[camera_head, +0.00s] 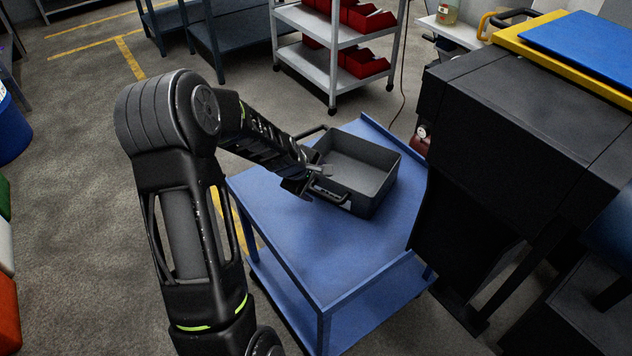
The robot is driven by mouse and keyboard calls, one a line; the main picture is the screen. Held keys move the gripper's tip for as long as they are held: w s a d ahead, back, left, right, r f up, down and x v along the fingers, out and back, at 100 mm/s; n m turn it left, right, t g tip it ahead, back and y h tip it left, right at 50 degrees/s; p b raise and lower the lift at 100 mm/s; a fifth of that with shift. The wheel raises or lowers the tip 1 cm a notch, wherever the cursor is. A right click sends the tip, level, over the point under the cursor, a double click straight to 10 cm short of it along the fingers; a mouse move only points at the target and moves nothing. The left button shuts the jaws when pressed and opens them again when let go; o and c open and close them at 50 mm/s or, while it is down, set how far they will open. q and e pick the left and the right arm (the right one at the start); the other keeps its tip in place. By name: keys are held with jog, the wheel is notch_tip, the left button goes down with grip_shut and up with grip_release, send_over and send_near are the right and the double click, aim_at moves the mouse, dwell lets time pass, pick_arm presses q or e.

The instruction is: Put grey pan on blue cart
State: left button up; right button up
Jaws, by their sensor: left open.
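The grey pan (365,162) is a rectangular, open-topped tray with bar handles on two sides. It sits on the top shelf of the blue cart (290,262), toward the cart's far part, and looks empty inside. My left gripper (322,183) is open at the pan's near left side, close to the front handle. Part of the gripper overlaps the pan's rim in the picture, and I cannot tell whether it touches. The left arm hides part of the cart's left edge. My right gripper is not in view.
A dark machine (530,120) stands right beside the cart. A grey shelf cart (335,40) with red bins stands behind, and a dark blue workbench (225,35) is at the back left. The near part of the blue cart's top is bare. Open floor lies to the left.

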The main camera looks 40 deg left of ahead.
pick_arm(q)
jog(key=p+v, duration=0.2)
jog(key=v, duration=0.8)
jog(key=shift+r, duration=0.15)
jog(key=shift+s, duration=0.1)
